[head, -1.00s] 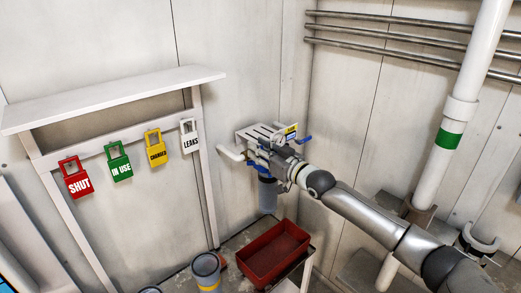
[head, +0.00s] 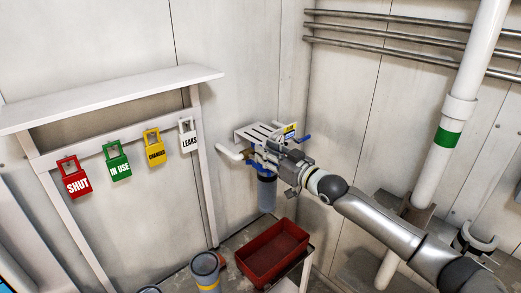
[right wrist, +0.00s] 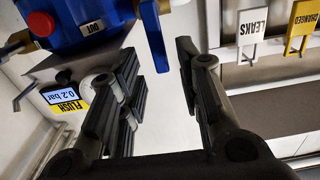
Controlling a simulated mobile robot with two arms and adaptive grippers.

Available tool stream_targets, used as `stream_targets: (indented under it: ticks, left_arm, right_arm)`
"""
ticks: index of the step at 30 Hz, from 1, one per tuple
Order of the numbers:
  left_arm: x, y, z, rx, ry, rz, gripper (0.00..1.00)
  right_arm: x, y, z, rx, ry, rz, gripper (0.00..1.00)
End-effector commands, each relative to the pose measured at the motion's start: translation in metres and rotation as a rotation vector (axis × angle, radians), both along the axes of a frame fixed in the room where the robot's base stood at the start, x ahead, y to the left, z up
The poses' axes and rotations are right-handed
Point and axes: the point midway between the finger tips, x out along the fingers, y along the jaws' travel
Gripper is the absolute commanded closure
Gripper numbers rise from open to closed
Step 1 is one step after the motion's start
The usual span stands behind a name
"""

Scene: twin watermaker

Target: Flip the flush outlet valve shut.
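The filter unit is on the wall in the corner, with a clear blue-tinted bowl (head: 267,195) below it. A blue lever (head: 304,139) shows at its right side. In the right wrist view, a blue lever (right wrist: 155,35) hangs beside the blue housing (right wrist: 70,25) marked OUT. A FLUSH 0.2 bar tag (right wrist: 66,98) is at the left, near a brass-coloured part. My right gripper (right wrist: 160,75) is open, with a gap between its dark fingers; the lever's lower end shows in that gap. I cannot tell whether they touch. My left gripper is not in view.
A red tray (head: 273,252) stands below the unit, with a grey-blue container (head: 206,268) beside it. A shelf frame (head: 110,95) on the left carries SHUT, IN USE, yellow and LEAKS tags. A white pipe (head: 450,135) stands at the right.

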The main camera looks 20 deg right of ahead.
Motion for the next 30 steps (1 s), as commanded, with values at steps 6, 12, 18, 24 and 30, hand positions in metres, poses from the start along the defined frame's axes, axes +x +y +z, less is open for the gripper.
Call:
stream_targets:
  ticks: [6,12,18,24,30]
  left_arm:
    - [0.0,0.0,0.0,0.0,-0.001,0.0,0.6]
    - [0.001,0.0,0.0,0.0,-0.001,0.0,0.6]
    - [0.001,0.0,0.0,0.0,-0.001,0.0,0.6]
    - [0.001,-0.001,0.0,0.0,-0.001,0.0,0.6]
    - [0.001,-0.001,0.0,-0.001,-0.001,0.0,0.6]
  right_arm:
    - [-0.024,-0.006,-0.002,-0.002,0.002,0.002,0.66]
    - [-0.038,-0.01,-0.001,-0.002,0.001,0.004,0.66]
    - [-0.044,-0.011,-0.001,-0.001,0.001,0.005,0.66]
    - [-0.044,-0.011,-0.001,-0.001,0.001,0.005,0.66]
    - [-0.044,-0.011,-0.001,-0.001,0.001,0.005,0.66]
